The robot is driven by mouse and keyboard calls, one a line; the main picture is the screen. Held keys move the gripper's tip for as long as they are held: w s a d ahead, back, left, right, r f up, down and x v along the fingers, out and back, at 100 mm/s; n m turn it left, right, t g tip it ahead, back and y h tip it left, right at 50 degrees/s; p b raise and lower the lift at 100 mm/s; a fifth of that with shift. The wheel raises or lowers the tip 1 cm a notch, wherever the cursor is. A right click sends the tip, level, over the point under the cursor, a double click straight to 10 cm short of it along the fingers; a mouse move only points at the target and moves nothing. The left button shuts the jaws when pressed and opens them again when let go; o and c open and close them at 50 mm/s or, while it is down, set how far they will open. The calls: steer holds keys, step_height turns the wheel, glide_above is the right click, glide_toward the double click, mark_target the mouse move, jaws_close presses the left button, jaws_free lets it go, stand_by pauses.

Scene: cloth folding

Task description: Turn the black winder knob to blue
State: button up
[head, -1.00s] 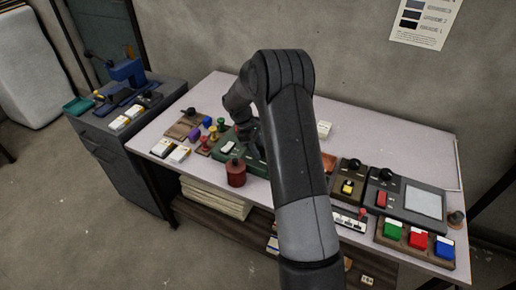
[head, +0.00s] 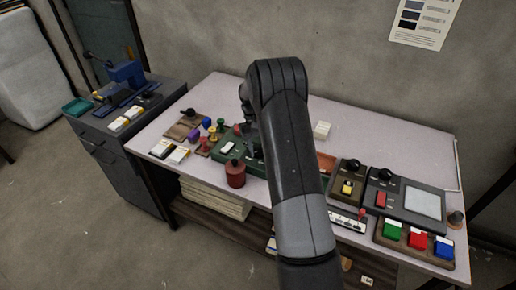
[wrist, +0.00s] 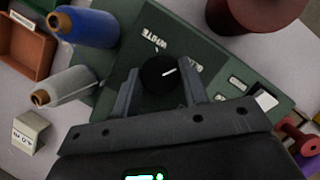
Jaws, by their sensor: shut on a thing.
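The black winder knob (wrist: 158,76) sits on a green panel (wrist: 215,35) in the wrist view. Its white pointer line points to the right, towards a lettered mark (wrist: 196,66) that seems to read BLUE and is partly covered by a finger. The word WHITE (wrist: 151,38) is printed above the knob, to its left. My gripper (wrist: 160,72) is shut on the knob, one finger on each side. In the head view the green panel (head: 224,157) shows left of my arm; the knob is hidden there.
In the wrist view a blue spool (wrist: 88,27) and a pale spool (wrist: 65,84) lie left of the panel. A white rocker switch (wrist: 265,101) is on the panel. A red canister (head: 235,176) stands in front of the panel. Button boxes (head: 415,236) fill the table's right end.

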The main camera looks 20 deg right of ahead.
steer(key=shift+m+y, duration=0.3)
steer(key=shift+m, duration=0.6)
steer(key=o, duration=1)
steer(key=v, duration=1)
steer(key=shift+w+d+r, duration=0.1)
steer(key=shift+d+r, duration=0.05)
steer(key=shift+r, duration=0.25)
